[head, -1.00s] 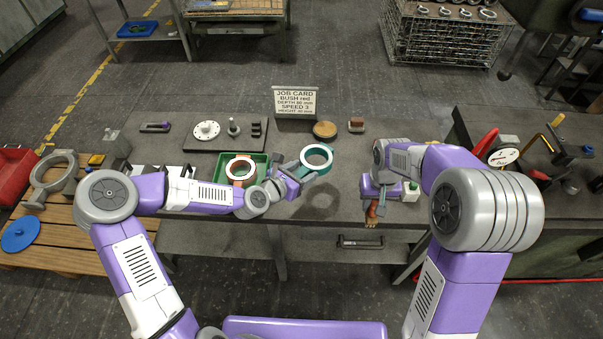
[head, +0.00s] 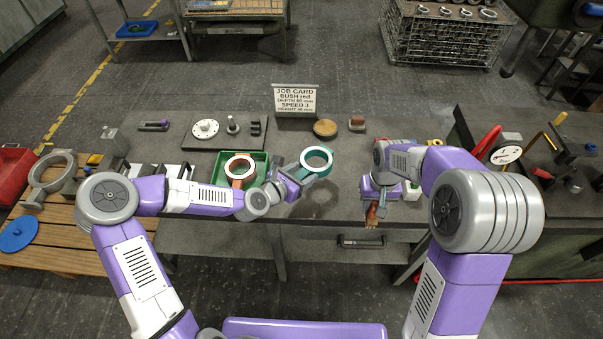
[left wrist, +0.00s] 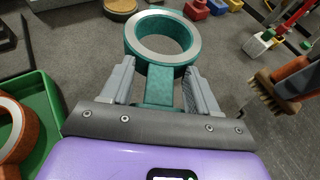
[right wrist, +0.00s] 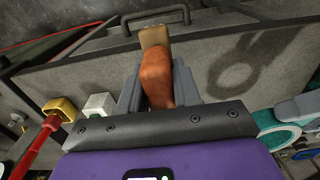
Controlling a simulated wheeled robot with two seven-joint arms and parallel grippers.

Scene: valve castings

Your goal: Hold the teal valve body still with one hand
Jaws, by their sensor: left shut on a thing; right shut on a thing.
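The teal valve body (head: 329,167) is a ring with a pale machined rim and a short arm. My left gripper (head: 303,177) is shut on that arm and holds it above the bench; a ring-shaped shadow lies below. In the left wrist view the teal arm (left wrist: 159,92) sits between both fingers, with the ring beyond the tips. My right gripper (right wrist: 158,82) is shut on the orange-brown handle of a brush (right wrist: 156,72), over the bench's front edge. The brush also shows in the left wrist view (left wrist: 268,92), bristles downward, apart from the valve body.
A green tray (head: 262,160) holding an orange ring casting (head: 234,179) stands left of the valve body. A job card (head: 296,101), a round wooden disc (head: 325,128) and a dark fixture plate (head: 205,146) stand behind. A dial gauge (head: 506,155) is at right.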

